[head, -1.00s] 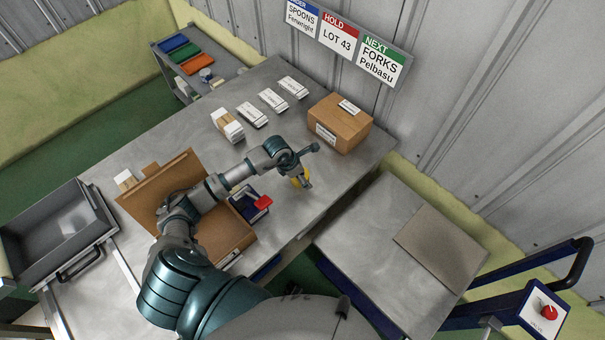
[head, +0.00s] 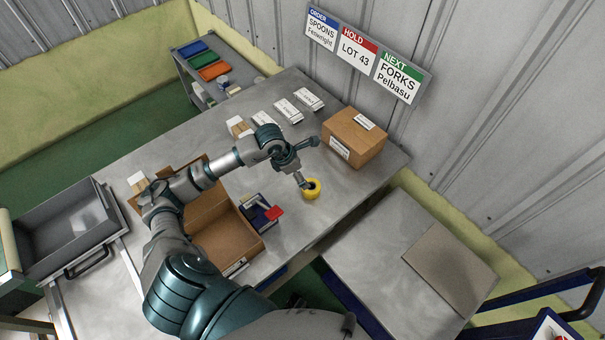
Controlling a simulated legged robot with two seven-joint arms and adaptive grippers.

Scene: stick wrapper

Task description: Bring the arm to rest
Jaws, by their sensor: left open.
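My left arm reaches in from the lower left over the steel table (head: 345,185). My left gripper (head: 307,163) is open, its two fingers spread wide, with nothing seen between them. A yellow ring-shaped roll (head: 312,189) lies on the table. The lower fingertip appears close beside the roll; I cannot tell whether they touch. My right gripper is not in view.
A closed carton (head: 354,137) and white-labelled bundles (head: 309,99) sit farther back. A grey bin (head: 70,225) is left, a cart (head: 400,265) right.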

